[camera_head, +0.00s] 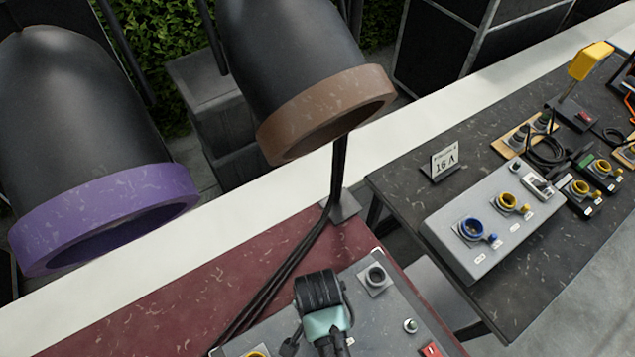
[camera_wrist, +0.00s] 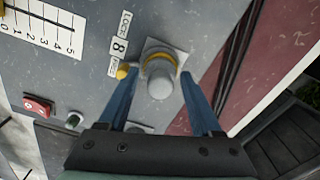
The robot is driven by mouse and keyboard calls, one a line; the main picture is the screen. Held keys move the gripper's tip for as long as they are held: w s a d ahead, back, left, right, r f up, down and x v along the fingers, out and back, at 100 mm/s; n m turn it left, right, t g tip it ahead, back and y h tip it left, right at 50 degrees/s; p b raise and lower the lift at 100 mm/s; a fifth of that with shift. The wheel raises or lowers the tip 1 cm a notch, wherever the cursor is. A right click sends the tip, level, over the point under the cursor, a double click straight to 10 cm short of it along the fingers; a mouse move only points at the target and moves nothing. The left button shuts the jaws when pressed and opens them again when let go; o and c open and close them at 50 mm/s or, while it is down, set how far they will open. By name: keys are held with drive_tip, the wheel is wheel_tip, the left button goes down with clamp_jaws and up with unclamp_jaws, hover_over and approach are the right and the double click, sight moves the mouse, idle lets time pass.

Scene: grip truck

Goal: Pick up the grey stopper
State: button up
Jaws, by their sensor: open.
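In the wrist view the grey stopper (camera_wrist: 160,84) is a rounded grey plug seated in a yellow-ringed socket (camera_wrist: 164,58) on the grey panel (camera_wrist: 95,85). My gripper (camera_wrist: 159,74) is open, with one blue finger on each side of the stopper. I cannot tell whether either finger touches it. A small yellow cap (camera_wrist: 126,72) lies beside the socket, near the left finger. In the head view my gripper is seen from above over the panel (camera_head: 375,320), and its fingertips and the stopper are hidden.
The panel also carries an empty-looking socket (camera_head: 376,275), a green button (camera_head: 410,325) and a red switch (camera_head: 430,350). Black cables (camera_head: 290,265) run over the dark red tabletop (camera_head: 215,285). A second table (camera_head: 400,190) with a socket box (camera_head: 495,215) stands to the right.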

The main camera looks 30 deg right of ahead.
clamp_jaws()
